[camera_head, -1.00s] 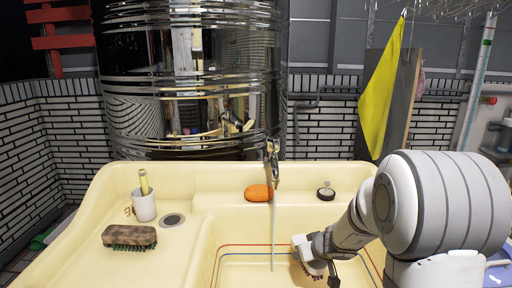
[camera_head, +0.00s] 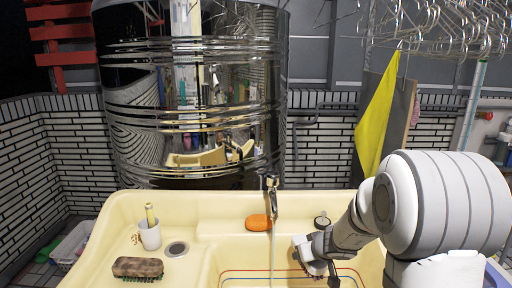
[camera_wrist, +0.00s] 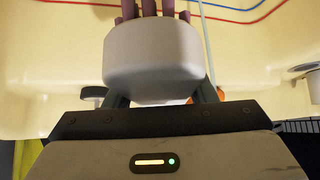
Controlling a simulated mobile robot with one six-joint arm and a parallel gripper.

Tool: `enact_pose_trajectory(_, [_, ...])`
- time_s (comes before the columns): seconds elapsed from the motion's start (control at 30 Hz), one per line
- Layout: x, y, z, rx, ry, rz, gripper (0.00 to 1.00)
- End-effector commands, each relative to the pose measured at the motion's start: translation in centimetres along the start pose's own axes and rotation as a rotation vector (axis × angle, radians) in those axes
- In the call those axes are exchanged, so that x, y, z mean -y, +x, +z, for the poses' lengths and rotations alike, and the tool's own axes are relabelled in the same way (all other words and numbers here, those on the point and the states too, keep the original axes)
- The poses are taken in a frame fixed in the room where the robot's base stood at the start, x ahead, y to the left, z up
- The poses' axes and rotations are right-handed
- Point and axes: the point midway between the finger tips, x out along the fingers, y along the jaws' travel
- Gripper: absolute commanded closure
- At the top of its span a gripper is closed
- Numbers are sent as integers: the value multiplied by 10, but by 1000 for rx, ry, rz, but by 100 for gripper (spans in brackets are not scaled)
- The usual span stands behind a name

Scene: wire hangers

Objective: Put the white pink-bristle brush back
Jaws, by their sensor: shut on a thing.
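The white brush (camera_head: 303,244) is in my gripper (camera_head: 318,246), over the right part of the cream sink (camera_head: 205,262). Its bristles point down toward the basin; their tips are partly hidden in the head view. In the wrist view the brush's rounded white body (camera_wrist: 153,55) sits between the two fingers of my gripper (camera_wrist: 162,92), which are shut on it. Dull pinkish bristles (camera_wrist: 138,8) show beyond it at the top edge. I cannot tell whether the bristles touch anything.
A faucet (camera_head: 270,184) with a thin stream is left of the brush. An orange sponge (camera_head: 258,222) and a dark round stopper (camera_head: 322,221) lie on the back ledge. A white cup (camera_head: 150,236) and brown brush (camera_head: 138,267) stand left. Wire hangers (camera_head: 440,28) hang upper right.

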Motion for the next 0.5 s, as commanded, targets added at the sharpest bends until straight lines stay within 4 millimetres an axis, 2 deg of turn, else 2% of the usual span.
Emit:
enact_pose_trajectory(0.03, [0,-10,-9,0,0,0,74])
enact_pose_trajectory(0.5, [0,-52,-46,0,0,0,74])
